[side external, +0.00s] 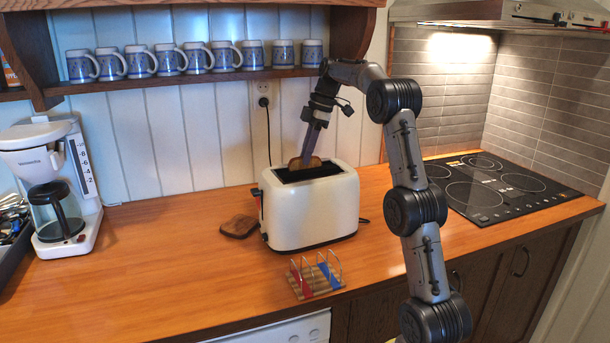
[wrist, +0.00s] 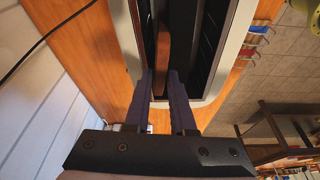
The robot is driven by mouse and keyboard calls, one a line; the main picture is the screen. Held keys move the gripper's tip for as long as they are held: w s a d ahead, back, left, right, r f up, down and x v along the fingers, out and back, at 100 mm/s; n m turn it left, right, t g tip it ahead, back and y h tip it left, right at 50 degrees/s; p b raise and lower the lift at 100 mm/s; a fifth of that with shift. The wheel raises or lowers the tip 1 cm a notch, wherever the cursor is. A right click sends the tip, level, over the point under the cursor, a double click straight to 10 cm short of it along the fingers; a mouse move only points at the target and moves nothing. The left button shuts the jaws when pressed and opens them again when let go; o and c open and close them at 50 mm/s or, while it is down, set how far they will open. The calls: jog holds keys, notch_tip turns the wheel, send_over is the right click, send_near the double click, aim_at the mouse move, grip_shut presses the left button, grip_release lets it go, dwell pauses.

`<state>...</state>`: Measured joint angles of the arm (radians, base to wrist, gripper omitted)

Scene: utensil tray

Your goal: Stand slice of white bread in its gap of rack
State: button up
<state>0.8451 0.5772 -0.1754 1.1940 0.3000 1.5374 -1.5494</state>
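A tan bread slice (side external: 304,163) stands upright in the white toaster (side external: 312,215), its top edge above the slot. In the wrist view the slice (wrist: 163,45) shows as a narrow brown strip in the slot. My gripper (wrist: 162,75) points down over the toaster, its two fingers apart on either side of the strip; it also shows in the side view (side external: 308,154). I see no clear contact with the slice. The small rack (side external: 305,290) stands on the counter in front of the toaster, with wire dividers and red and blue markings. Its gaps look empty.
A dark brown slice (side external: 239,226) lies flat on the counter left of the toaster. A coffee maker (side external: 58,190) stands at far left, a cooktop (side external: 490,185) at right. A mug shelf (side external: 190,78) hangs behind. The counter's left middle is clear.

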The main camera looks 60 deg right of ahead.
grip_shut()
jog(key=shift+r, duration=0.1)
notch_tip(320, 180, up, 10)
dwell(0.9)
